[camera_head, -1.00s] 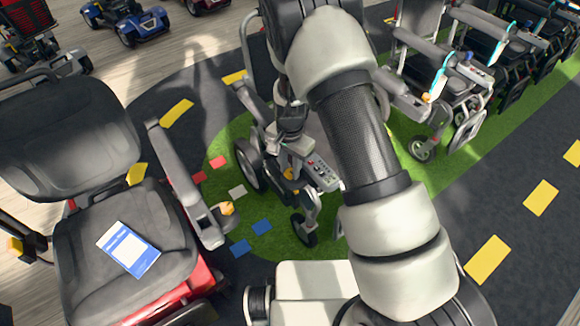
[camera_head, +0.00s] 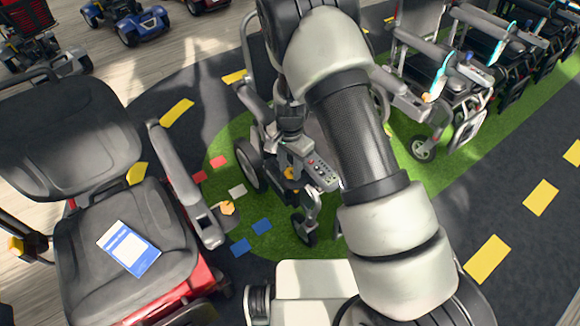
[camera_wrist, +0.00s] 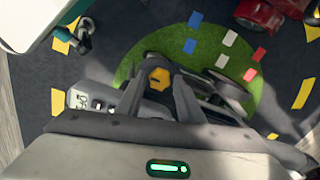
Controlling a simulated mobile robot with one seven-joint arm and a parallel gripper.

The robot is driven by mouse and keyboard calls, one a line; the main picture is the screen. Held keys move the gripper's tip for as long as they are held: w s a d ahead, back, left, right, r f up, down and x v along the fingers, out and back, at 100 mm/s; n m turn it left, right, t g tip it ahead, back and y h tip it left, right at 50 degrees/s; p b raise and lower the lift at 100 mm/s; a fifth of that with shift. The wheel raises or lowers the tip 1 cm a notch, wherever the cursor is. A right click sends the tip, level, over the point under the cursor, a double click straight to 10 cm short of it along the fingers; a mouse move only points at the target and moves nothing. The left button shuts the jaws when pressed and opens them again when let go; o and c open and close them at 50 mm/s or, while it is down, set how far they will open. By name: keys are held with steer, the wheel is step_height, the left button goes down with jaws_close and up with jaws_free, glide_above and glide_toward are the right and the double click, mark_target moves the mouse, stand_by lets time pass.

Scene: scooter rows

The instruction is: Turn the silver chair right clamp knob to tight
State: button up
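The silver chair (camera_head: 249,164) stands in the middle of the head view, partly hidden behind my arm. Its armrest carries a grey control panel (camera_head: 320,168). A yellow clamp knob (camera_head: 290,173) sits under the armrest beside the panel. In the wrist view the knob (camera_wrist: 159,78) shows between the two dark fingers of my gripper (camera_wrist: 160,84). The fingers are apart, one on each side of the knob. I cannot tell whether they touch it. In the head view my gripper (camera_head: 292,145) is small and dark above the knob.
More wheelchairs (camera_head: 440,85) line the upper right. Green floor (camera_head: 270,240) lies under the silver chair.

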step_height(320, 180, up, 18)
steer(key=p, duration=0.3)
steer(key=shift+f, duration=0.25)
stand_by(0.3)
step_height(320, 180, up, 7)
steer(key=n, duration=0.1)
glide_above(290, 171)
steer(key=s+d, duration=0.2)
steer(key=s+d+r+n+t+y, duration=0.1)
steer(key=s+d+r, duration=0.15)
steer(key=r, duration=0.25)
steer(key=s+d+r+n+t, duration=0.1)
steer(key=s+d+r+n, duration=0.1)
steer(key=s+r, duration=0.3)
steer(key=s+d+r+n+t+h, duration=0.1)
steer(key=s+d+r+n+t, duration=0.1)
steer(key=s+d+r, duration=0.35)
steer(key=s+d+r+n+t, duration=0.2)
steer(key=s, duration=0.6)
step_height(290, 171, up, 14)
steer(key=p, duration=1.4)
steer(key=shift+a, duration=0.25)
